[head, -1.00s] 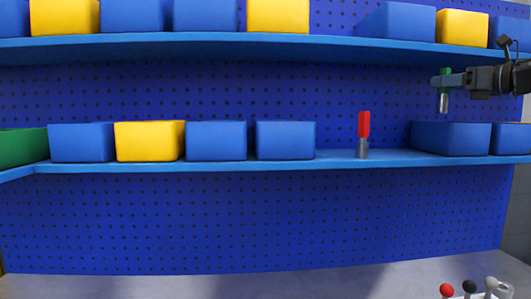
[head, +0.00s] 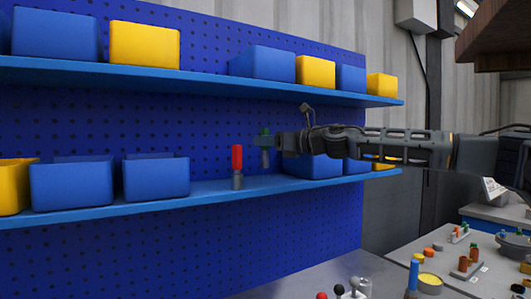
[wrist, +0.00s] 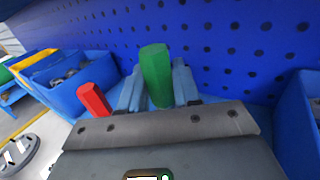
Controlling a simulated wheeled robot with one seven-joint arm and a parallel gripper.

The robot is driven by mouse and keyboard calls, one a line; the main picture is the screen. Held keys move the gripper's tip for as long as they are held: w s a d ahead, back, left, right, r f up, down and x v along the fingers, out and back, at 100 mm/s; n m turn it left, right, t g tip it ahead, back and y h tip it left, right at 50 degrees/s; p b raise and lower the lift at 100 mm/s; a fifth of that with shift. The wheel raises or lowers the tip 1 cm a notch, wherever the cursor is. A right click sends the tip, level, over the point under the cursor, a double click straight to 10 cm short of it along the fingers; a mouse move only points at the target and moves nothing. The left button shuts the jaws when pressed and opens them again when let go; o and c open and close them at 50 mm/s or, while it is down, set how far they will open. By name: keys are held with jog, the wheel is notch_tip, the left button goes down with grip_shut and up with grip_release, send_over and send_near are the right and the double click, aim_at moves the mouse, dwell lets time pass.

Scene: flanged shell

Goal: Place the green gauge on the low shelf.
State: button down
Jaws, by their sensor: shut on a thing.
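The green gauge (head: 264,131) has a green upper part and a grey lower end. It is upright between the fingers of my gripper (head: 268,141), which is shut on it. In the head view its lower end appears slightly above the low shelf (head: 212,194); whether it touches is unclear. In the wrist view the green gauge (wrist: 156,74) stands between the two fingers (wrist: 157,88), its lower end hidden. A red gauge (head: 237,158) stands upright on the low shelf, left of my gripper. It also shows in the wrist view (wrist: 93,99).
A blue bin (head: 156,178) stands left of the red gauge. Another blue bin (head: 313,166) is right of the green gauge, partly behind my arm. The upper shelf (head: 200,79) with blue and yellow bins runs above. The pegboard (head: 300,222) closes the back.

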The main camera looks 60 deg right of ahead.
aim_at(266, 154)
jog(key=shift+f+p, duration=0.45)
jog(key=shift+f, duration=1.55)
jog(key=shift+f, duration=0.25)
jog(key=c, duration=0.8)
grip_release()
jog(key=shift+r, duration=0.15)
jog(key=shift+s+r, duration=0.1)
jog(key=s+b, duration=0.3)
jog(key=s, duration=0.8)
jog(key=shift+s+a, duration=0.15)
jog(key=shift+s, duration=0.25)
jog(key=shift+s, duration=0.1)
